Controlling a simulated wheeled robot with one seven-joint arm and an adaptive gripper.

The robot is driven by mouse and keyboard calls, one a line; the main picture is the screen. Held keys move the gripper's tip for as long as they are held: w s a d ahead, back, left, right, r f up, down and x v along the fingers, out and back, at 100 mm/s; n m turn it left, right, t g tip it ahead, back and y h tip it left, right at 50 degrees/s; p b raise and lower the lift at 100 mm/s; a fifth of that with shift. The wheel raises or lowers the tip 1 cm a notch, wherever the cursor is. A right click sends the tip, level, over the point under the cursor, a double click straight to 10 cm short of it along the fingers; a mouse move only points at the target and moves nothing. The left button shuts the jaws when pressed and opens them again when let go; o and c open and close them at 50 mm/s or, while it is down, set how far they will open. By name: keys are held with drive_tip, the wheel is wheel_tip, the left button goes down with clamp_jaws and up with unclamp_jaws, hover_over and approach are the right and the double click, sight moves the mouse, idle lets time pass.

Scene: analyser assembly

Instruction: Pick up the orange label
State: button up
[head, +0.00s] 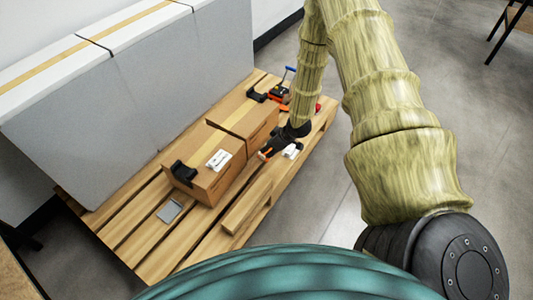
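My gripper (272,149) is black and reaches down over the pallet, beside the right side of the nearer cardboard box. A small orange patch (265,155) shows at its fingertips. I cannot tell whether it is the orange label or part of something else. The fingers are too small and dark to tell whether they are open or shut. A white piece (291,151) lies close to the right of the gripper, partly hidden by it. No other clear orange label shows.
A wooden pallet (142,240) carries two cardboard boxes (205,185), (234,112). The nearer has a white label (219,159) and a black object (184,173) on it. A grey flat piece (169,211) lies in front. A blue-handled tool (283,90) with orange parts is behind. A large grey-white block (160,95) stands left.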

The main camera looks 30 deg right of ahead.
sight(264, 156)
drive_tip(key=shift+s+b+x, duration=0.2)
drive_tip(key=shift+b+x, duration=1.5)
drive_tip(key=shift+x, duration=1.85)
drive_tip(key=shift+a, duration=0.1)
clamp_jaws()
